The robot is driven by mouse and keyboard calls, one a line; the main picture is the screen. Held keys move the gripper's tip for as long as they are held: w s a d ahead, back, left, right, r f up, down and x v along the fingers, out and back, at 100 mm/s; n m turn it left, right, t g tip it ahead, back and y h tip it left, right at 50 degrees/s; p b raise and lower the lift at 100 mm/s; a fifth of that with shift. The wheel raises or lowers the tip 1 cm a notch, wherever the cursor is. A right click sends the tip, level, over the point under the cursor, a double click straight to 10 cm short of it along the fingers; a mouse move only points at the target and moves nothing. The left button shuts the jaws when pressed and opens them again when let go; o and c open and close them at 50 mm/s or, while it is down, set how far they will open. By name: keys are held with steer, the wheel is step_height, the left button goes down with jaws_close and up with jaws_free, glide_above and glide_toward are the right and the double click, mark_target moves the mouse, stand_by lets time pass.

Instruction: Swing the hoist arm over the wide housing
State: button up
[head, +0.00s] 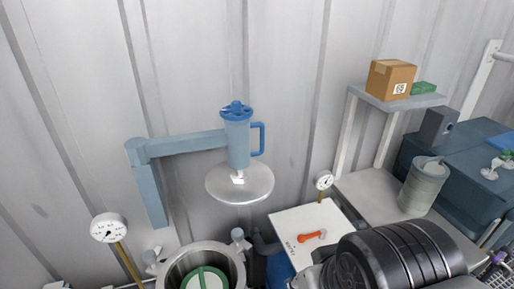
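The blue hoist arm (187,146) reaches right from its post (150,195) by the corrugated wall. At its end is a blue cylinder (238,142) with a knobbed top and a side handle (262,139). A round pale grey lid (240,184) hangs below the cylinder. The wide housing (236,264) is an open metal vessel at the bottom, with a green ring (205,271) around a white face inside. In the picture, the lid is above and right of the housing's mouth, not centred on it. The housing's lower part is cut off. My gripper is not in view.
Gauges stand left (109,228) and right (323,181) of the housing. A white panel (285,222) carries an orange lever (312,236). A shelf (398,101) holds a cardboard box (390,79). A grey canister (424,186) stands on the right bench. A dark ridged cylinder blocks the bottom right.

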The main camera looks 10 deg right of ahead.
mark_target(262, 136)
steer(key=shift+c, duration=0.3)
steer(key=shift+c, duration=0.6)
steer(key=shift+a+m+g, duration=0.3)
steer(key=shift+a+m, duration=0.05)
steer(key=shift+m, duration=0.15)
steer(key=shift+c, duration=0.7)
steer(key=w+a+r+m+g+y+p, duration=0.1)
steer(key=w+a+r+m+y+p, duration=0.1)
steer(key=w+m+y, duration=0.45)
steer(key=w+a+r+m+y+p, duration=0.2)
steer(key=w+a+m+y, duration=0.15)
steer(key=w+m, duration=0.45)
steer(key=w+d+m+t+y+p, duration=0.2)
steer(key=w+d+m+t, duration=1)
steer(key=w+d, duration=0.55)
steer(key=shift+m+g, duration=0.25)
steer(key=shift+g, duration=0.35)
steer(key=b+x, duration=0.1)
steer(key=x, duration=0.4)
steer(key=b+x, duration=0.1)
steer(key=x, duration=0.4)
steer(key=b+x, duration=0.1)
steer(key=x, duration=0.4)
steer(key=shift+w+a+f, duration=0.2)
steer(key=shift+w+f, duration=0.15)
steer(key=shift+c, duration=0.2)
